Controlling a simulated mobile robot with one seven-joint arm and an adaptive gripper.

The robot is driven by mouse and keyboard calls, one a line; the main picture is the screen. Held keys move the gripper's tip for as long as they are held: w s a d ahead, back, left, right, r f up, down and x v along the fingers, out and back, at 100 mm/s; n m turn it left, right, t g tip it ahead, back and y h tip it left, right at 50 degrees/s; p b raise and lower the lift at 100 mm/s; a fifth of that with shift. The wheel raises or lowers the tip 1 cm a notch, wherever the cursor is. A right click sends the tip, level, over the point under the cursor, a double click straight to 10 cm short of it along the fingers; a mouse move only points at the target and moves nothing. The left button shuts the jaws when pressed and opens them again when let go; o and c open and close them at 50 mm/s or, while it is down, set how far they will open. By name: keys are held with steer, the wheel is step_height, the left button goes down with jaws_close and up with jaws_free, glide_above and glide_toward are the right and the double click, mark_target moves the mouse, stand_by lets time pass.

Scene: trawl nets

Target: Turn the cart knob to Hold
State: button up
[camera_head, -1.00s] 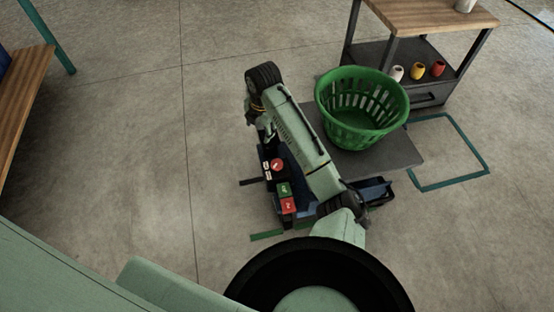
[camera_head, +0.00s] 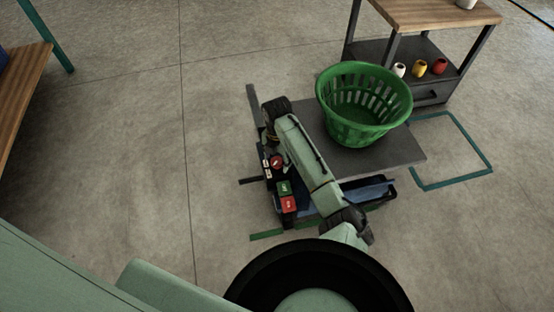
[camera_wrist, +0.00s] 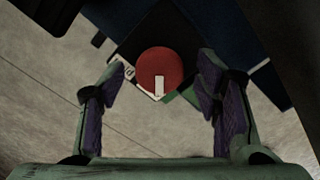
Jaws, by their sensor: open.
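The cart knob (camera_wrist: 158,66) is round and red with a white pointer mark. In the wrist view it sits between and just beyond my two open fingers, whose purple pads do not touch it. The pointer mark points toward the bottom of that view. The knob also shows in the head view (camera_head: 276,162) on the cart's dark control panel, beside small labels too small to read. My gripper (camera_wrist: 161,105) is open and empty; in the head view it is mostly hidden by my arm. The cart's dark platform (camera_head: 395,150) lies right of my arm.
A green laundry-type basket (camera_head: 365,105) stands on the cart. Green (camera_head: 284,188) and red (camera_head: 288,204) buttons sit near the knob. A wooden-topped bench (camera_head: 430,16) with spools stands behind. Open concrete floor lies to the left.

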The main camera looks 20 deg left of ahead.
steer(key=shift+f, duration=0.1)
steer(key=shift+c, duration=0.5)
steer(key=c, duration=1.1)
